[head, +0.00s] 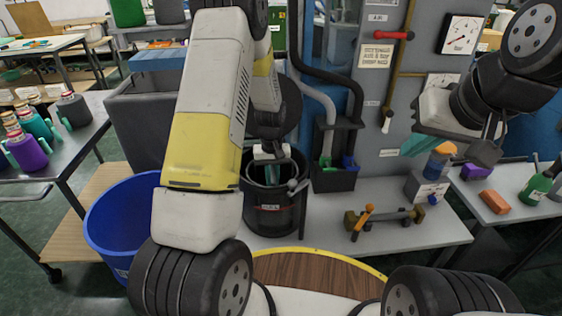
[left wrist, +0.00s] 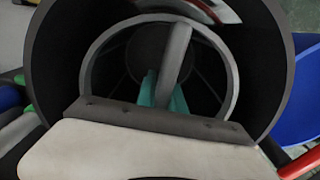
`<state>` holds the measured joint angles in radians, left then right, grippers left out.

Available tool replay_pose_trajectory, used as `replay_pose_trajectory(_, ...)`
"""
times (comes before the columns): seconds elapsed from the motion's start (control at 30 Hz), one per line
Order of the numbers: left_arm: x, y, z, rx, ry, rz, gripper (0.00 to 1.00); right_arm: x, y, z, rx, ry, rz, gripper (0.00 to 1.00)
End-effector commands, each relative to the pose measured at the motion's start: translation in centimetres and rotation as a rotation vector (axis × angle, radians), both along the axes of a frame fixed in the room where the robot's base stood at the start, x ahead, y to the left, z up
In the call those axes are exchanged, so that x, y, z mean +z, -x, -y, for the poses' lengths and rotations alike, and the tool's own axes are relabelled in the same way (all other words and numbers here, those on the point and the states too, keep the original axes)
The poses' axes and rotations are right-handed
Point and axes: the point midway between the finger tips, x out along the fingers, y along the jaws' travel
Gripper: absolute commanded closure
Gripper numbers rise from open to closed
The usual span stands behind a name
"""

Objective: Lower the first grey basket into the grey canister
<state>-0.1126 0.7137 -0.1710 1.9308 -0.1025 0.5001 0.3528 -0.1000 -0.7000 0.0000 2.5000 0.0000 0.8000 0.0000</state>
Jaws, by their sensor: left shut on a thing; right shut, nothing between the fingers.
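The dark grey canister (head: 270,222) stands upright on the grey bench, below my left forearm. In the left wrist view its wide dark wall (left wrist: 48,75) encircles the round grey basket rim (left wrist: 86,70). My left gripper (left wrist: 163,93) has teal fingers shut on the basket's grey handle (left wrist: 178,55), which arches across the ring. The basket appears within the canister's mouth; its depth and its lower part are hidden. In the head view the left gripper (head: 270,158) shows only partly at the canister's opening. My right gripper (head: 414,146) is shut and empty, well to the right, above the bench.
A blue bin (head: 125,225) stands left of the canister. A dark holder (head: 334,165) with green and blue items is just right of it. An orange-handled tool (head: 362,220) lies on the bench. Bottles (head: 25,150) stand on the left table.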

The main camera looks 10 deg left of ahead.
Motion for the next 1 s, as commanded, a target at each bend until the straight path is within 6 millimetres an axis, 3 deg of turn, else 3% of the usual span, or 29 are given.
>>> replay_pose_trajectory(0.2,0.0,-0.01,0.0,0.0,0.0,0.0,1.0,0.0,0.0,0.0,0.0,0.0,0.0,1.0)
replay_pose_trajectory(0.23,0.0,-0.01,0.0,0.0,0.0,0.0,0.81,0.0,0.0,0.0,0.0,0.0,0.0,1.0)
replay_pose_trajectory(0.33,0.01,-0.01,0.0,0.0,0.0,0.0,0.61,0.0,0.0,0.0,0.0,0.0,0.0,1.0)
replay_pose_trajectory(0.57,0.01,0.0,0.0,0.0,0.0,0.0,0.61,0.0,0.0,0.0,0.0,0.0,0.0,1.0)
replay_pose_trajectory(0.7,-0.01,0.02,0.0,0.0,0.0,-0.001,0.34,0.0,0.0,0.0,0.0,0.0,0.0,1.0)
replay_pose_trajectory(1.0,0.05,0.01,0.0,0.0,0.0,0.0,0.34,0.0,0.0,0.0,0.0,0.0,0.0,1.0)
